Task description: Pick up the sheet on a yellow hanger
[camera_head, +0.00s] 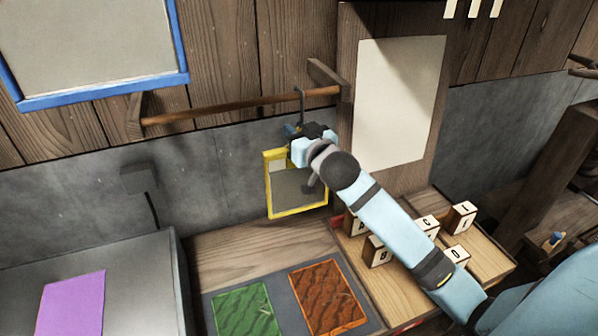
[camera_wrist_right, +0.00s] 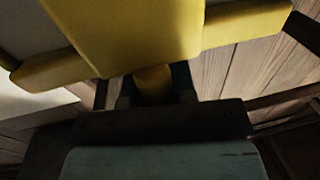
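The yellow hanger (camera_head: 269,190) frames a grey sheet (camera_head: 290,183) and hangs below a wooden rod by a thin dark hook. My right gripper (camera_head: 300,143) is at the top of the hanger and hides part of its upper right side. In the right wrist view, a large yellow part of the hanger (camera_wrist_right: 140,35) fills the top. A narrow yellow stem sits between the two dark fingers of the right gripper (camera_wrist_right: 153,88), which appear to touch it on both sides. My left gripper is not in view.
The wooden rod (camera_head: 240,106) runs between two wall brackets. Below are a green panel (camera_head: 244,312) and an orange-brown panel (camera_head: 329,298) on a grey mat. Lettered blocks (camera_head: 376,251) stand at right. A purple sheet (camera_head: 72,305) lies on a grey surface at left.

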